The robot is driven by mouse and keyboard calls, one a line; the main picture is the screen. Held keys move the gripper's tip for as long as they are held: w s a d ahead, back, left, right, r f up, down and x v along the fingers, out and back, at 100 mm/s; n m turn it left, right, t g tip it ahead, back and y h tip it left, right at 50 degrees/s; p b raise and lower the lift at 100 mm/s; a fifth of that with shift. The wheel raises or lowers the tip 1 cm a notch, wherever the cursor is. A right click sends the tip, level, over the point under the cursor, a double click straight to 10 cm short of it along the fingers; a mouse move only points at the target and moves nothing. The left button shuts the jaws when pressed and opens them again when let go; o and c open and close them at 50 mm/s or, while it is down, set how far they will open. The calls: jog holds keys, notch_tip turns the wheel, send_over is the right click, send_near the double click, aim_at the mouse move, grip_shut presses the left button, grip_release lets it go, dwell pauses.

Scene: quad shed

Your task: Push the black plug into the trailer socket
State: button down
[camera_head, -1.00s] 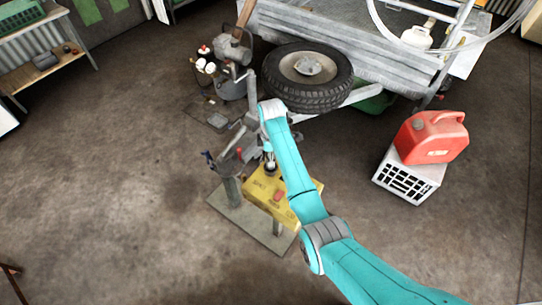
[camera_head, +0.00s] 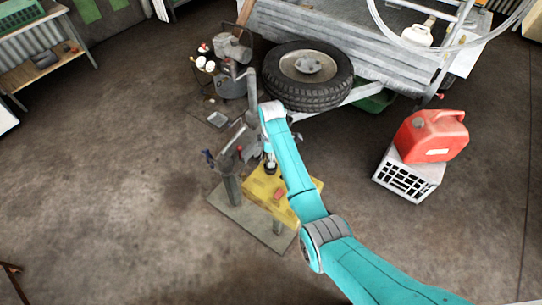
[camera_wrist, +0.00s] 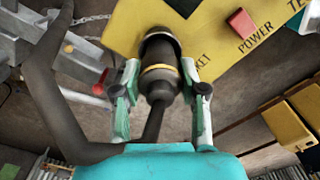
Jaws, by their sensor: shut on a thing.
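The black plug (camera_wrist: 162,84), with a yellow ring and a thick dark cable behind it, is in my gripper (camera_wrist: 160,72) in the wrist view. My gripper is shut on it, one finger on each side. The plug points at the dark round trailer socket (camera_wrist: 159,36) on the yellow box (camera_wrist: 118,22). The plug's front end is at the socket's mouth and appears partly inside it; how deep is hidden. In the head view the yellow box (camera_head: 257,187) stands on a stand, with my gripper (camera_head: 270,168) at its upper edge.
The box face has a red power switch (camera_wrist: 240,22). A cable loops at the left of the wrist view. In the head view a trailer with a spare wheel (camera_head: 308,75) stands behind, and a red fuel can (camera_head: 430,140) sits on a white crate (camera_head: 405,180) at right. Floor at left is clear.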

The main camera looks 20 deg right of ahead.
jog(key=shift+f, duration=1.15)
dwell(0.6)
jog(key=shift+c, duration=0.4)
grip_release()
jog(key=shift+r, duration=0.1)
jog(key=shift+r, duration=4.45)
